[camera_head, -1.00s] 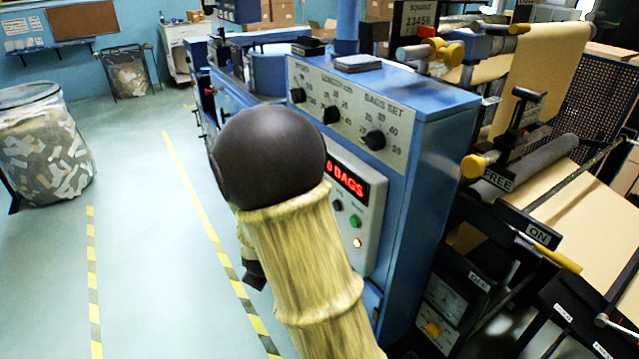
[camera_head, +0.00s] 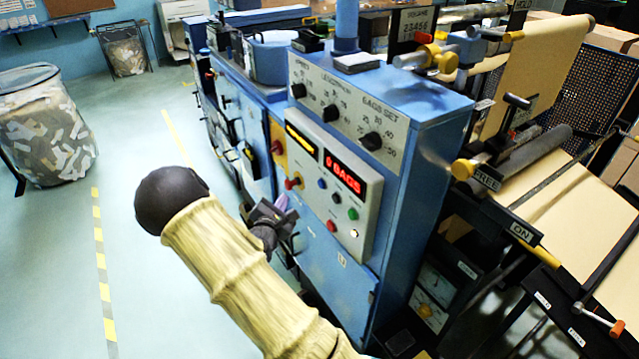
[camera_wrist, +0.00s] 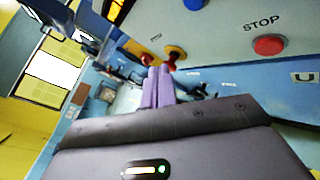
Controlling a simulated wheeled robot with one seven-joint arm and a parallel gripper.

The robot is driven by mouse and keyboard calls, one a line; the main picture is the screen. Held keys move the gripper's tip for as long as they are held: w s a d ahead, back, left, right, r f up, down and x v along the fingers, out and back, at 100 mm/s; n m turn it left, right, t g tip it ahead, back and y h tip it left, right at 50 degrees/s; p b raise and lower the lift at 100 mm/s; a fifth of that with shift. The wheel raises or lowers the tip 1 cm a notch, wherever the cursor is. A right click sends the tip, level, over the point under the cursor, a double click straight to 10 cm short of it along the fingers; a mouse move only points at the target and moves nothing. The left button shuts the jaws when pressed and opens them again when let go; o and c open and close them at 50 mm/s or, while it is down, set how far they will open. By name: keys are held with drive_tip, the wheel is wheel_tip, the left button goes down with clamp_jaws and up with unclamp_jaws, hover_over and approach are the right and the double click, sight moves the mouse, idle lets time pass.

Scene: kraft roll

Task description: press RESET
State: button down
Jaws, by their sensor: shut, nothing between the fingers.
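The blue machine's grey control panel (camera_head: 345,170) carries small coloured buttons. They include a blue button (camera_head: 322,184), a green button (camera_head: 353,213), a red button (camera_head: 331,225) and a lit one (camera_head: 354,233). No RESET label is readable. In the wrist view, a blue button (camera_wrist: 192,4) is cut by the top edge, and a red button (camera_wrist: 269,46) sits under the word STOP. My gripper (camera_head: 281,202) is shut and empty, left of and below the panel's lower left corner, apart from the buttons. Its purple fingers (camera_wrist: 158,73) lie together in the wrist view.
A red-and-yellow knob (camera_head: 292,183) stands out at the panel's left side, near my fingers; it also shows in the wrist view (camera_wrist: 174,54). Red displays and dark dials are above. Rollers and brown paper (camera_head: 580,215) lie to the right.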

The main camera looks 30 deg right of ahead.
sight(322, 184)
drive_tip(key=d+b, duration=0.1)
drive_tip(key=d, duration=0.7)
drive_tip(key=shift+w+d+b, duration=0.15)
drive_tip(key=shift+d+b, duration=0.25)
drive_tip(key=shift+d, duration=0.15)
idle(1.8)
drive_tip(key=shift+d, duration=0.25)
drive_tip(key=shift+d, duration=0.5)
idle(0.9)
drive_tip(key=shift+a, duration=0.9)
